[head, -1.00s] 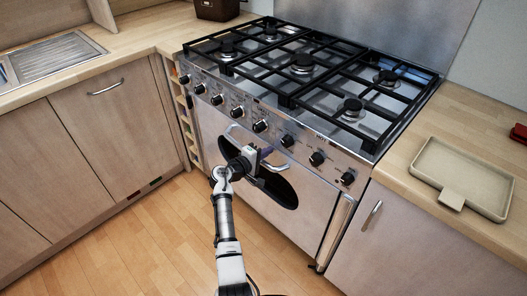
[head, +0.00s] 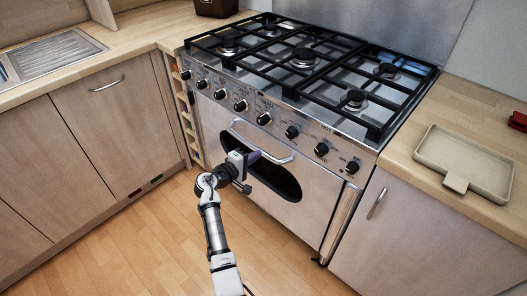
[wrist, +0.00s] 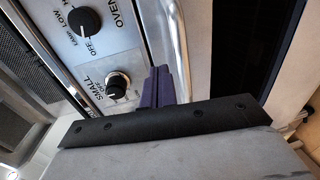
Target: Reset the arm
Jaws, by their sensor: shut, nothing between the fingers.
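My gripper (head: 254,157) is in front of the range cooker (head: 290,185), at the height of the oven door's dark oval window (head: 270,180). In the head view it lies just below the oven door handle (head: 262,143), and I cannot tell whether it touches the door. In the wrist view my gripper's purple fingers (wrist: 163,86) are pressed together with nothing between them. My arm reaches up from the bottom of the head view, bent at the wrist.
Control knobs (head: 240,105) line the cooker front above the handle; one knob (wrist: 117,85) is close to the fingers in the wrist view. A beige tray (head: 465,160) is on the right counter. Wooden cabinets (head: 110,130) stand left. The wooden floor (head: 130,245) is clear.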

